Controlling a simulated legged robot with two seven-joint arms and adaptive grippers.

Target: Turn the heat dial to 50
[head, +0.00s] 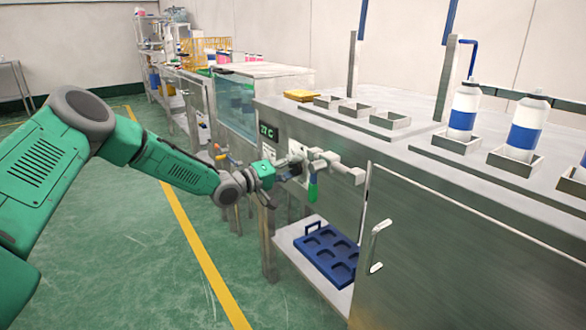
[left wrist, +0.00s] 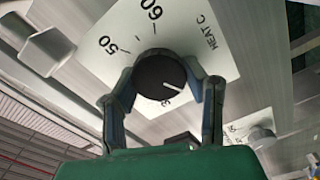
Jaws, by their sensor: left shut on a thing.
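The heat dial (left wrist: 160,75) is a round black knob on a white plate marked 50, 60 and HEAT C in the left wrist view. Its white pointer line points toward the lower right of the picture, away from the 50 mark (left wrist: 112,46). A lower marking is partly hidden by the knob. My left gripper (left wrist: 163,82) has one finger on each side of the knob and is shut on it. In the head view my left gripper (head: 292,170) is at the machine's front face, below the small display (head: 268,131), and covers most of the dial. My right gripper is not in view.
A grey block-like fitting (head: 347,173) sticks out just right of the gripper. A second knob (left wrist: 262,137) shows in the left wrist view. A blue tray (head: 328,255) lies on the shelf below. White-and-blue bottles (head: 524,128) stand on the counter.

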